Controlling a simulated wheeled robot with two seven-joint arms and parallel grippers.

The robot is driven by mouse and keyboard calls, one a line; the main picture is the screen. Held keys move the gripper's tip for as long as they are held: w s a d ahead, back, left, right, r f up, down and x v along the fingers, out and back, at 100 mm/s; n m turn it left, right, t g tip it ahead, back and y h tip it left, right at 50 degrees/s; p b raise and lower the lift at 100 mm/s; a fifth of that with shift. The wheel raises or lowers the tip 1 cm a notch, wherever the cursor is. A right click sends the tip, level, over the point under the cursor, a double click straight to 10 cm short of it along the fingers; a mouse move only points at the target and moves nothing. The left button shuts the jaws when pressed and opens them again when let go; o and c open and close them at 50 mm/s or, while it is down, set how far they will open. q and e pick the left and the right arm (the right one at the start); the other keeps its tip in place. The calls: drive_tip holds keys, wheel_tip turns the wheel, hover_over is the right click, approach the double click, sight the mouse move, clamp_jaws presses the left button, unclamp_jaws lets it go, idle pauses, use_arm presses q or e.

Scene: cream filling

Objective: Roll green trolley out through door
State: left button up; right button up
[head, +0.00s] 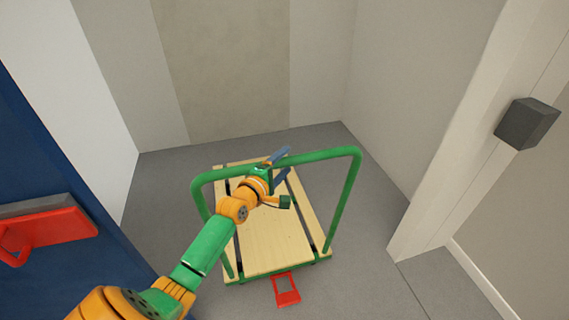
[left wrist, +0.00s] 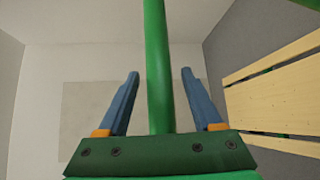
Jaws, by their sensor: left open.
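The green trolley has a pale slatted wooden deck (head: 268,238) and a green tube push handle (head: 325,155). It stands on the grey floor inside a small room. My left gripper (head: 279,166) is at the handle's top bar, left of its right bend. In the left wrist view its two blue fingers (left wrist: 158,88) stand apart, with the green bar (left wrist: 155,50) running between them. Neither finger visibly touches the bar. The deck also shows at the right of the left wrist view (left wrist: 270,100). My right gripper is not in view.
A blue door (head: 60,170) with a red handle (head: 48,232) stands at the left. A pale door frame (head: 450,150) with a dark grey block (head: 527,122) is at the right. A red pedal (head: 287,290) sticks out at the trolley's near end. Walls close off the back.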

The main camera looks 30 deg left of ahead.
use_arm(q)
drive_tip(key=shift+a, duration=0.15)
drive_tip(key=c, duration=1)
clamp_jaws()
drive_tip(key=shift+f, duration=0.2)
